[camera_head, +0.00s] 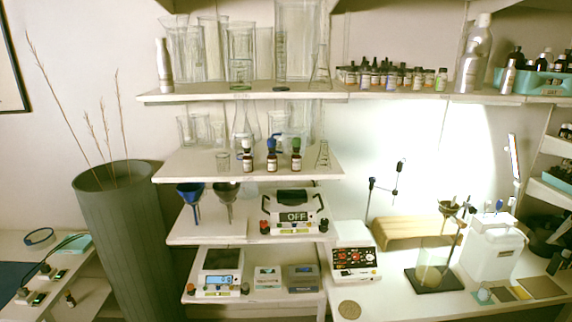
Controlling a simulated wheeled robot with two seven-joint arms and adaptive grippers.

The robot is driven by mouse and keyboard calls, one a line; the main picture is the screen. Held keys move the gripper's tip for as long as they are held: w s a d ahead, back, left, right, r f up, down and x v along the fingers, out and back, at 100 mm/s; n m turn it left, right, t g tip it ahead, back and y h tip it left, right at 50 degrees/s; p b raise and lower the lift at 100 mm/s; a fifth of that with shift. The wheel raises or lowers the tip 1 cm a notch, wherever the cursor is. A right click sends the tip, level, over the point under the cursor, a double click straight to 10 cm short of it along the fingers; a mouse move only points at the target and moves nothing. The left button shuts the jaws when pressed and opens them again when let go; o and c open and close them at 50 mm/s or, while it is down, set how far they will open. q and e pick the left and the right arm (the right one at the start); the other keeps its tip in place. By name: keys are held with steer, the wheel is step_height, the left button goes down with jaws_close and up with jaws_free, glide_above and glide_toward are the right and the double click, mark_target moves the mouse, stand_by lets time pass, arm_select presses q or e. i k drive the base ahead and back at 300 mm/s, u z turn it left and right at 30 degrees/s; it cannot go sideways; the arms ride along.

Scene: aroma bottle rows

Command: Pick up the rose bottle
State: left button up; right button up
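Three small dark brown dropper bottles with pale labels stand upright on the middle shelf: a left bottle (248,161), a middle bottle with a blue cap (272,158) and a right bottle with a green cap (296,157). A row of many small labelled bottles (391,79) stands on the top shelf. The labels are too small to read, so I cannot tell which bottle is rose. Neither of my grippers shows in the head view.
Glass beakers, a conical flask (321,157) and funnels crowd the shelves. The middle shelf board (200,169) has bare room near its front left. A tall grey vase (127,235) stands at left. Balances and a white machine (493,247) stand lower down.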

mark_target(248, 159)
steer(key=u, duration=0.45)
steer(key=k, duration=0.55)
steer(key=u, duration=0.95)
steer(key=i, duration=1.55)
steer(key=z, duration=0.85)
